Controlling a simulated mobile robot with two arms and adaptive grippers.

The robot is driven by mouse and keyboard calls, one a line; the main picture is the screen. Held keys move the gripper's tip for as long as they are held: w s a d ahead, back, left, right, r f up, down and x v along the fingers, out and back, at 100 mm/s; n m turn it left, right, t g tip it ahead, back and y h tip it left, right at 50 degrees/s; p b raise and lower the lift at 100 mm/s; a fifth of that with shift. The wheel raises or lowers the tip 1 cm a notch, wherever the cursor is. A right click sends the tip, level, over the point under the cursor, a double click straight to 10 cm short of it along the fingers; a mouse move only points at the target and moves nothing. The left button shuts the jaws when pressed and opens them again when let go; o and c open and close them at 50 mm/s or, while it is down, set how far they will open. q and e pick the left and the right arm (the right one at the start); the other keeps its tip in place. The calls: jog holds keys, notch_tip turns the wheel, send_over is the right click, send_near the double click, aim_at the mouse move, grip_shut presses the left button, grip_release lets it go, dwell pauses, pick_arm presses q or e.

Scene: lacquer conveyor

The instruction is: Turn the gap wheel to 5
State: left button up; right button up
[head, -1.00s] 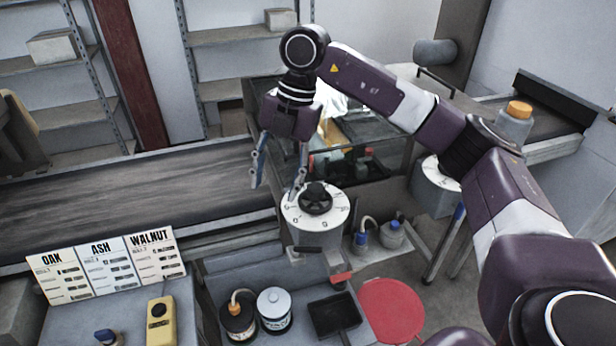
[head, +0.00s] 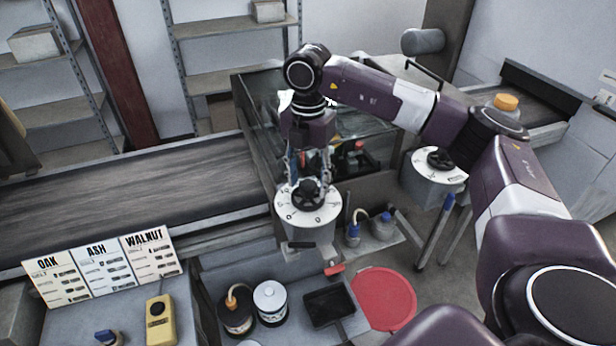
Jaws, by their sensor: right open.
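A white numbered dial (head: 308,212) with a black handwheel (head: 307,193) sits on a grey box at the front of the machine beside the conveyor. My right gripper (head: 309,177) points down over this handwheel, with its fingers open on either side of the hub. I cannot tell whether the fingers touch it. The dial's numbers are too small to read surely. A second white dial with a black handwheel (head: 440,159) shows farther right, partly behind my right arm. I cannot read which one is labelled gap. My left gripper is out of view.
The conveyor belt (head: 120,190) runs to the left. Cards for oak, ash and walnut (head: 101,267) stand at the front left, near a yellow device (head: 160,320). Tins (head: 270,303), a black tray (head: 329,307) and a red round top (head: 384,299) lie below the dial.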

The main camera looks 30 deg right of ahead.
jog(key=c, duration=1.2)
jog(key=shift+o, duration=0.2)
